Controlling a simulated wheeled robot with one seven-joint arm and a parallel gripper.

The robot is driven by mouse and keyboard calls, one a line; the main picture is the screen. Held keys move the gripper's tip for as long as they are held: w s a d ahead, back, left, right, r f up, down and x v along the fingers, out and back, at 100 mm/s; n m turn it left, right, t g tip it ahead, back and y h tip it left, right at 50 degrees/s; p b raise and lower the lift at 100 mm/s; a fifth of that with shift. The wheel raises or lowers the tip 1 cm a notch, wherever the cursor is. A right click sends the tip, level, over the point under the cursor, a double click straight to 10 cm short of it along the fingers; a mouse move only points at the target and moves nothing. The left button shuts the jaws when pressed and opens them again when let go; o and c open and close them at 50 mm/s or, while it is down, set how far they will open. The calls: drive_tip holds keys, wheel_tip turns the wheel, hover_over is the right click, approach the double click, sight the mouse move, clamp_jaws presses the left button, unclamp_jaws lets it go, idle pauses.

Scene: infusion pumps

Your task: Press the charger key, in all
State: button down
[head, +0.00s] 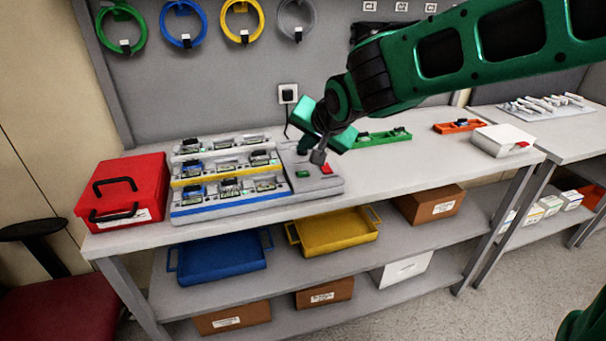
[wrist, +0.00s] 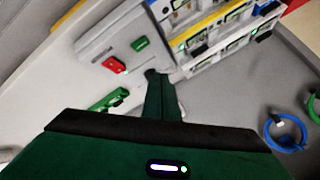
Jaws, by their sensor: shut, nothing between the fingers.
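The charger (head: 318,186) is a grey unit at the right end of the pump rack. Its top carries a green key (head: 302,174) and a red key (head: 326,169). In the wrist view the green key (wrist: 139,44) and the red key (wrist: 115,64) lie beyond the fingertips. My gripper (head: 318,157) is shut and empty, pointing down just above the charger, behind the two keys. Its shut fingers (wrist: 153,74) show in the wrist view, apart from both keys. Their exact height over the charger cannot be told.
The stepped rack (head: 228,206) holds several pumps on white, yellow and blue rows. A red case (head: 122,188) stands to its left. A green tray (head: 382,138), an orange tray (head: 458,126) and a white box (head: 503,140) stand to the right. A wall socket (head: 288,93) is behind.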

hover_over(305, 177)
drive_tip(key=shift+f, duration=2.3)
drive_tip(key=shift+s+f, duration=0.1)
drive_tip(key=shift+f, duration=0.05)
drive_tip(key=shift+f, duration=0.2)
drive_tip(key=shift+f, duration=0.4)
idle(0.9)
drive_tip(key=shift+r, duration=0.8)
wheel_tip(305, 177, up, 5)
idle(0.8)
